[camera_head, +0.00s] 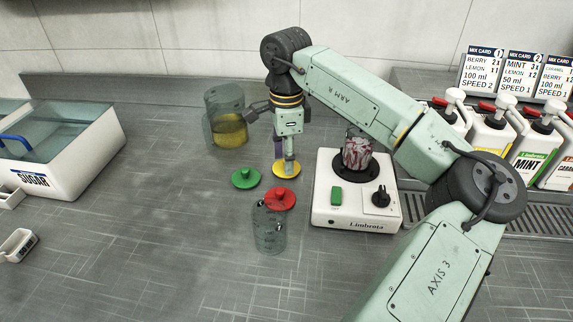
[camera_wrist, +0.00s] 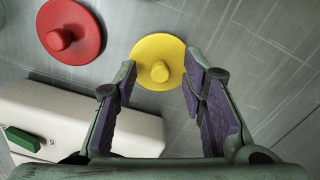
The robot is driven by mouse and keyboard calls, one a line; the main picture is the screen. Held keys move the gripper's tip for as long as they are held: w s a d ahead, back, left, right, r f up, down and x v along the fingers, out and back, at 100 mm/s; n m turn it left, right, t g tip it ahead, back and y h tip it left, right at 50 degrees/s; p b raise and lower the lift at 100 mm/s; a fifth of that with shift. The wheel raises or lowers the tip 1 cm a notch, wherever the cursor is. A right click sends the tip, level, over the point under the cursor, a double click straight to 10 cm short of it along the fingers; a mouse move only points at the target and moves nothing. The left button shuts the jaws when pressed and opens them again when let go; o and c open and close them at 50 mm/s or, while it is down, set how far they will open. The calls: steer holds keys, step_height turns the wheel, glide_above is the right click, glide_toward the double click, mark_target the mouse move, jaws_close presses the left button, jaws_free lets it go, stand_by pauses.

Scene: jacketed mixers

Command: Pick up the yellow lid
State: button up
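The yellow lid (camera_head: 285,173) is a round disc with a knob, lying flat on the grey counter left of the mixer base in the head view. In the wrist view the yellow lid (camera_wrist: 157,52) shows ahead of my fingers, its knob roughly between them. My gripper (camera_head: 287,163) points down over the lid in the head view. In the wrist view my gripper (camera_wrist: 160,88) is open, with purple pads apart and nothing between them. The head view does not show clearly whether the fingertips touch the lid.
A red lid (camera_head: 280,199) and a green lid (camera_head: 246,178) lie close by. A clear jar (camera_head: 269,232) stands in front. A larger jar with yellow contents (camera_head: 228,128) stands behind left. The white mixer base (camera_head: 354,212) with a cup (camera_head: 357,152) is right. The left front counter is mostly free.

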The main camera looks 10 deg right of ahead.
jaws_close()
stand_by(0.4)
